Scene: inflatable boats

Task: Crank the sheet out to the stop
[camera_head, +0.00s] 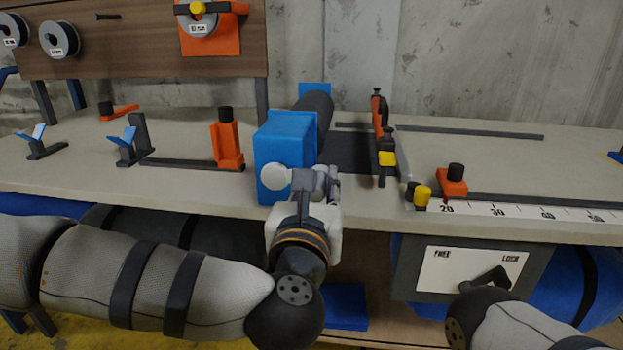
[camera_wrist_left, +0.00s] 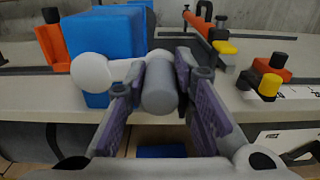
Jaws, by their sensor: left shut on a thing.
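A blue winder box (camera_head: 285,150) stands at the table's front edge. Its pale grey crank hub (camera_head: 277,177) faces me. My left gripper (camera_head: 318,185) is shut on the grey crank handle (camera_wrist_left: 160,84), right of the hub. A dark roll (camera_head: 317,110) lies behind the box. A short stretch of dark sheet (camera_head: 350,158) runs right from it to an orange and black pull bar (camera_head: 380,125). A yellow tab (camera_head: 387,158) is on the bar. An orange stop block (camera_head: 452,185) with a black knob stands farther right, apart from the bar. My right gripper is out of view.
A white scale (camera_head: 530,213) runs along the front edge. Below hangs a FREE/LOCK panel (camera_head: 470,270) with a black lever, partly behind my right arm. An orange post (camera_head: 227,142) and small blue-topped stands (camera_head: 125,140) are at left. Spools (camera_head: 58,40) hang behind.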

